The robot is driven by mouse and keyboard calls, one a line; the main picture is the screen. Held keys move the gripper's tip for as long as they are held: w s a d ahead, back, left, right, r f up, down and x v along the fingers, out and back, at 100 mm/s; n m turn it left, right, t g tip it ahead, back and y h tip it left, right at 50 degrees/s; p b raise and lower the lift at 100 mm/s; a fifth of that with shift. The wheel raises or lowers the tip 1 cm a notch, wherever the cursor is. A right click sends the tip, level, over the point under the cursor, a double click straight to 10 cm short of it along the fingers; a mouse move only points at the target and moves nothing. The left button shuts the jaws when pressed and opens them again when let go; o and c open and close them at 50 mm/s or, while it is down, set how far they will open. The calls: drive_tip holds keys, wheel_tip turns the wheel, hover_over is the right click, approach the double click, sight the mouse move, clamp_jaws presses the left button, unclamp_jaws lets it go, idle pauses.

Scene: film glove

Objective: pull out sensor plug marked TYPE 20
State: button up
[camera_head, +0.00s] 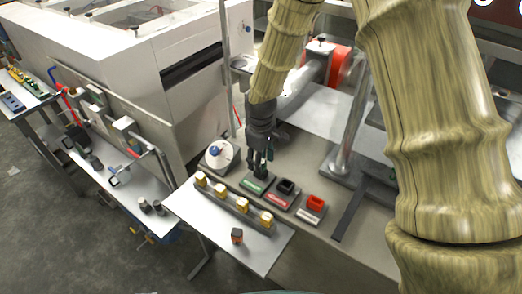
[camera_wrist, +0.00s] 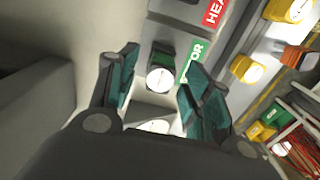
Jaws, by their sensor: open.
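My gripper (camera_head: 260,164) points down over the back row of sockets, fingers apart. The same plug (camera_head: 263,173) is partly hidden by the fingers in the head view. No "TYPE 20" marking is readable in either view.
A black plug (camera_head: 286,187) with a red label and a red plug (camera_head: 315,203) stand right of the green one. A white round device (camera_head: 220,153) is to the left. A small dark block with an orange-red top (camera_head: 237,237) sits on the front plate. A metal post (camera_head: 350,130) rises behind.

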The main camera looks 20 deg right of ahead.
drive_tip(key=shift+f, duration=0.8)
drive_tip(key=shift+c, duration=0.3)
clamp_jaws()
drive_tip(key=shift+r+p, duration=0.65)
drive_tip(key=shift+p, duration=0.1)
drive_tip(key=shift+r+p, duration=1.4)
drive_tip(key=shift+r, duration=0.5)
drive_tip(key=shift+r, duration=0.15)
drive_tip(key=shift+r+p, duration=1.3)
drive_tip(key=shift+r, duration=0.2)
